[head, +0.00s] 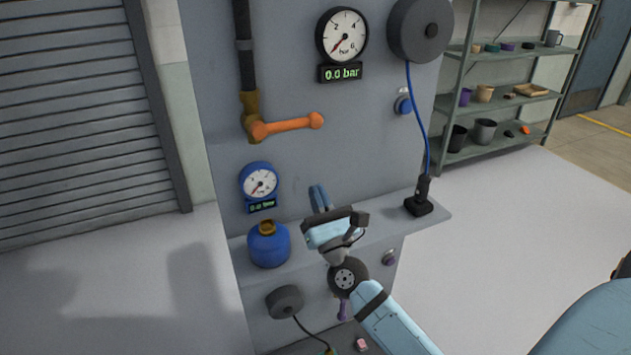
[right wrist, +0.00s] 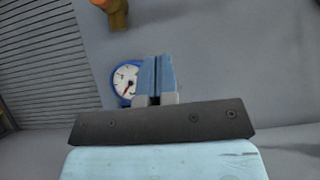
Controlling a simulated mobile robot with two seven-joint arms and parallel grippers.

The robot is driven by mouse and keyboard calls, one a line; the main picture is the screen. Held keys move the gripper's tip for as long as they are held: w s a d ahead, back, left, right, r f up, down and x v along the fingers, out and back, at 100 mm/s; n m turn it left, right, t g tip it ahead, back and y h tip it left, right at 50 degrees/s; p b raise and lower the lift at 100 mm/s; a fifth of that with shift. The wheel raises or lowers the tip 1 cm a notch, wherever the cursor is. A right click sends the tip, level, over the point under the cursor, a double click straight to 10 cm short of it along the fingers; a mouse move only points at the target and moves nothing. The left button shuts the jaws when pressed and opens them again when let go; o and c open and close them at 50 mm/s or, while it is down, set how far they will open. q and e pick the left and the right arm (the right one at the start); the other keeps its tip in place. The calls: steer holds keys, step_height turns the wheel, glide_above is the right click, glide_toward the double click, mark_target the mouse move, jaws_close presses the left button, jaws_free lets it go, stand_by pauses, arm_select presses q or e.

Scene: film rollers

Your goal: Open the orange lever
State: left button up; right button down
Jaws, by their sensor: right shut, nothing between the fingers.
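The orange lever (head: 289,125) sticks out to the right, nearly level, from a brass fitting (head: 250,108) at the foot of a black pipe on the grey panel. A small orange-brown part at the top of the right wrist view (right wrist: 118,12) looks like the lever or its fitting. My right gripper (head: 318,190) is below the lever and apart from it, in front of the panel, pointing up. In the right wrist view its blue fingers (right wrist: 155,75) are together with nothing between them. My left gripper is not in view.
A small blue gauge (head: 260,181) is lower left, above a blue canister (head: 269,245) on the ledge (head: 385,222). A blue hose (head: 416,110) hangs at right. Shelves (head: 505,88) stand behind.

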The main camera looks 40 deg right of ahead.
mark_target(288, 125)
arm_select(q)
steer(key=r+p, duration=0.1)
steer(key=p, duration=0.2)
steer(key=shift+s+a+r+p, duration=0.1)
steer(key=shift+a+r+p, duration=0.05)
steer(key=shift+p, duration=0.15)
arm_select(e)
steer(key=w+d+r, duration=0.1)
steer(key=w+r, duration=0.6)
steer(key=r, duration=0.1)
steer(key=shift+d+r, duration=0.15)
steer(key=shift+d, duration=0.25)
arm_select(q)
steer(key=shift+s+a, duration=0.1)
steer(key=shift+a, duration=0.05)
arm_select(e)
steer(key=shift+w+n, duration=0.2)
steer(key=shift+n, duration=0.1)
